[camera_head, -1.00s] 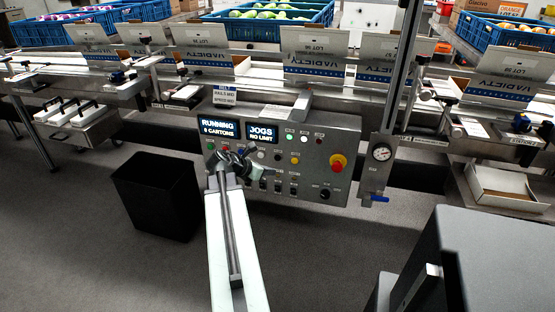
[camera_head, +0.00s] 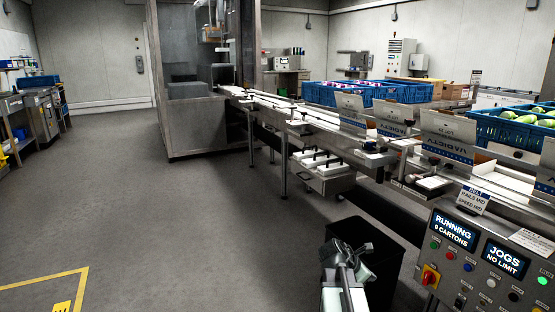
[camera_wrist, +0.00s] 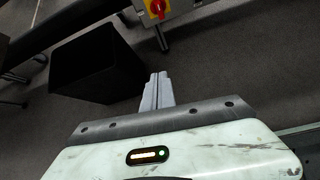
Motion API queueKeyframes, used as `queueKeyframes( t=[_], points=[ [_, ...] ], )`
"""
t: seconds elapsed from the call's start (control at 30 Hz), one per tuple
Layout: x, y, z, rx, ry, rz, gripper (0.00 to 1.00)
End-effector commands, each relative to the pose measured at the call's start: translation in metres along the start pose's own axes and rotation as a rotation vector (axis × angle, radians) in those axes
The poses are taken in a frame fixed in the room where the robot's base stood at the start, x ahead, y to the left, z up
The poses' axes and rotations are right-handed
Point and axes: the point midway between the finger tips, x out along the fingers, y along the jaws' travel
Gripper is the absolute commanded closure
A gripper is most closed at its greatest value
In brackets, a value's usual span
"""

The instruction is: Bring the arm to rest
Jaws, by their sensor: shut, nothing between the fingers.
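My gripper (camera_head: 345,254) shows at the lower middle of the head view, at the end of my pale arm. It is in front of the black bin (camera_head: 392,262) and to the left of the control panel. In the wrist view its fingers (camera_wrist: 157,90) are together with nothing between them. They point toward the floor beside the black bin (camera_wrist: 97,75). My gripper holds nothing and appears apart from the panel.
The control panel (camera_head: 475,268) with lit displays and a red knob (camera_head: 430,276) stands at the lower right. A conveyor (camera_head: 300,112) with open cartons (camera_head: 447,141) runs behind it. Blue crates (camera_head: 365,93) of produce stand beyond.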

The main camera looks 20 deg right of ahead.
Motion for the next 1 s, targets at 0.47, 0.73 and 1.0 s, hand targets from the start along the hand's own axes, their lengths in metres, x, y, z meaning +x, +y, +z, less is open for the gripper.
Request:
queueKeyframes(
  t=[0.47,0.73,1.0],
  points=[
    [-0.218,0.036,-0.308,0.712,0.593,-0.177,1.00],
    [-0.248,0.002,-0.342,1.264,0.613,-0.611,1.00],
    [-0.297,0.005,-0.293,1.423,0.559,-0.689,1.00]
  ],
)
